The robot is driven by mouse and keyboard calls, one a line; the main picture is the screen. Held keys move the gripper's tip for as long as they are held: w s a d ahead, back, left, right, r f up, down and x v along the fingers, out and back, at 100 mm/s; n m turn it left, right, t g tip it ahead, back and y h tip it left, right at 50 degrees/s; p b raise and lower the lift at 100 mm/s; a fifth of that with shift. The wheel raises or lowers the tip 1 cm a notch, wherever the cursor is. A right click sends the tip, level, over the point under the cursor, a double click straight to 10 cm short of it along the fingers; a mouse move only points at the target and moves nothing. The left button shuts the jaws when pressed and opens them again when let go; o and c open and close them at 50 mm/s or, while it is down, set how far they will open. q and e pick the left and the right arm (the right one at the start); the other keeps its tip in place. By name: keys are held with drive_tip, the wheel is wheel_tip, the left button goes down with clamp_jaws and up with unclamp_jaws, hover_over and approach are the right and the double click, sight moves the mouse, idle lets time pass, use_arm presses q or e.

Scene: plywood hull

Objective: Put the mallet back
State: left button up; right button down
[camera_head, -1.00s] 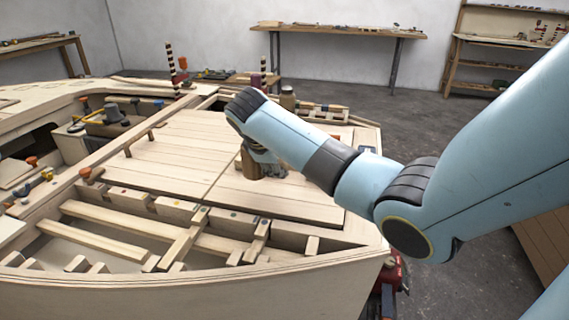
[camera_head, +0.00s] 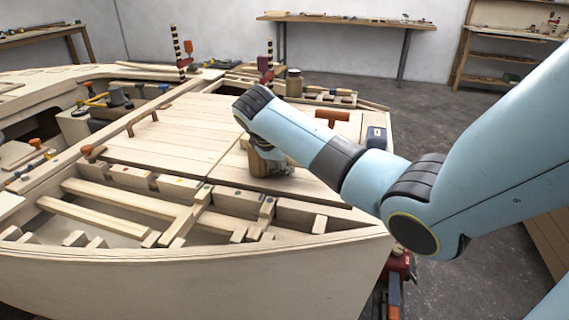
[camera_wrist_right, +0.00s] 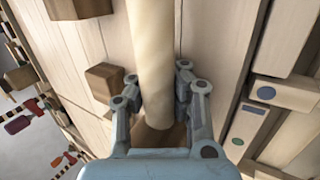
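The mallet (camera_head: 258,163) shows in the head view as a brown wooden piece under my right wrist, over the boat's deck panel. In the right wrist view its thick pale round shaft (camera_wrist_right: 153,60) runs between the fingers, with a browner part at its lower end. My right gripper (camera_wrist_right: 158,88) has a finger close against each side of the shaft and appears shut on it. The arm hides much of the mallet in the head view, and I cannot tell whether it touches the deck. My left gripper is not in view.
A brown T-shaped piece (camera_head: 332,116) and a dark blue item (camera_head: 376,136) are on the deck right of my wrist. A jar (camera_head: 294,83) and striped posts stand behind. Open frames (camera_head: 130,200) lie in front. Tools crowd the left side; the deck panel's left part (camera_head: 170,140) is mostly clear.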

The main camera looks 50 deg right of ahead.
drive_tip(key=shift+f, duration=0.1)
drive_tip(key=c, duration=1.3)
unclamp_jaws()
drive_tip(key=shift+f, duration=0.1)
drive_tip(key=shift+c, duration=0.2)
drive_tip(key=shift+s+a, duration=0.1)
drive_tip(key=v, duration=1.2)
